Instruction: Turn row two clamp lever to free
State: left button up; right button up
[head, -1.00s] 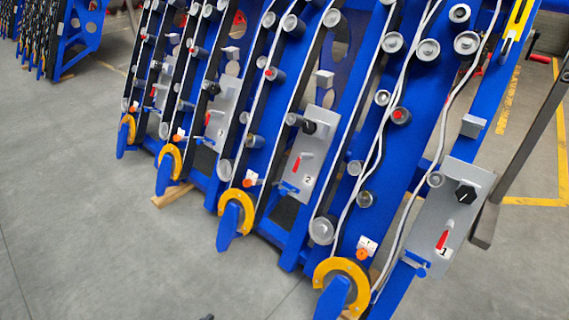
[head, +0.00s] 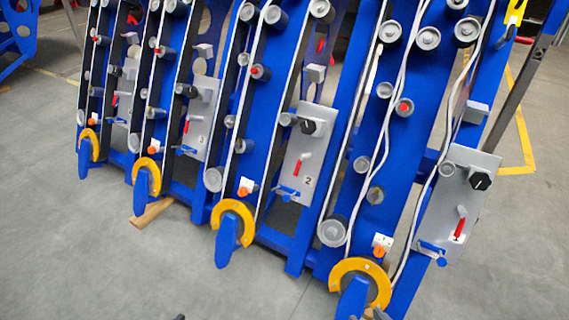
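The row two plate (head: 303,155) is a grey panel marked "2" on the blue chassis, near the middle of the head view. It carries a black knob (head: 308,127) at the top and a red lever (head: 296,167) below it, standing nearly upright and leaning slightly right. A blue handle (head: 288,193) sticks out at the plate's lower left. I cannot tell from the picture which of these is the clamp lever. Nothing touches the plate. Neither of my grippers can be made out in this view.
To the right is a plate (head: 455,205) marked "1" with the same fittings. Similar rows stand to the left. Yellow rings (head: 233,222) with blue feet jut out low in front. A wooden block (head: 152,212) lies on the floor. The grey floor (head: 90,270) in front is clear.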

aim_at(298, 167)
jog(key=i+j, duration=0.3)
jog(key=j, duration=0.15)
jog(key=i+j, duration=0.9)
jog(key=i, duration=0.15)
